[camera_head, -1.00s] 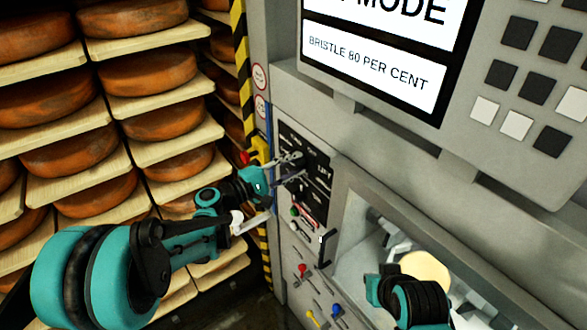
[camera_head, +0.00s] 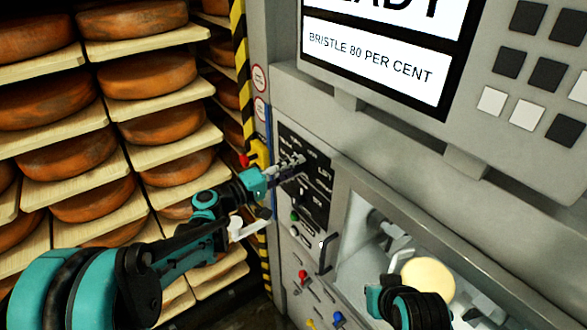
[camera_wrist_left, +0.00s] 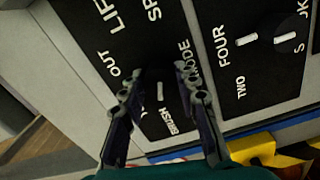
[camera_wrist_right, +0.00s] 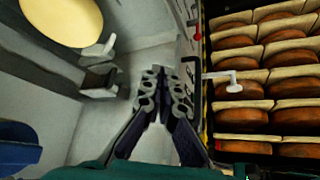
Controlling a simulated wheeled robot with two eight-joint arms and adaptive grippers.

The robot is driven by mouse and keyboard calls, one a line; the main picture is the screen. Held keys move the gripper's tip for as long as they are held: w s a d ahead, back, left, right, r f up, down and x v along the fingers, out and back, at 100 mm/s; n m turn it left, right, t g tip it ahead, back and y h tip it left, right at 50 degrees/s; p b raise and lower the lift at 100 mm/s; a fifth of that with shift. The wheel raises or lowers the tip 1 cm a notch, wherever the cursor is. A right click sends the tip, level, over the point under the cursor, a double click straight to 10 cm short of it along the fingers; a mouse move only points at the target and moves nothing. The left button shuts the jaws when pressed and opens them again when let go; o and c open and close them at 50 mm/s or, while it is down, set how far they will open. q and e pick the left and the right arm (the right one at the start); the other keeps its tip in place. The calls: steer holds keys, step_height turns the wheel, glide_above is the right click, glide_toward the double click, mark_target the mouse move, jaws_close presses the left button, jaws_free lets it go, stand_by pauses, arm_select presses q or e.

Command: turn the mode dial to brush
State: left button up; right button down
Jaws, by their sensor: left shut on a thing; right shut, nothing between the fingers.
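The mode dial (camera_wrist_left: 159,90) is a dark knob with a white mark, on a black panel (camera_head: 316,205) in the machine's front. In the left wrist view it sits between my left gripper's fingers (camera_wrist_left: 157,85), which are shut on it. The white mark lies close to the BRUSH label (camera_wrist_left: 171,122) and points roughly towards it. OUT, LIFT and MODE labels also surround the dial; a finger partly hides one label. In the head view my left gripper (camera_head: 285,168) reaches the panel and hides the dial. My right gripper (camera_wrist_right: 165,78) is shut and empty inside the machine's bay.
A screen (camera_head: 380,62) above the bay reads BRISTLE 80 PER CENT, with a cut-off word ending in ADY. A pale cheese wheel (camera_head: 428,279) is in the bay. Racks of orange wheels (camera_head: 150,77) stand left. Another dial (camera_wrist_left: 287,38) is beside the mode dial.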

arm_select(q)
steer(key=shift+s+d+f, duration=0.1)
steer(key=shift+f, duration=0.05)
steer(key=o, duration=1.1)
steer(key=shift+o, duration=0.2)
steer(key=v, duration=1.2)
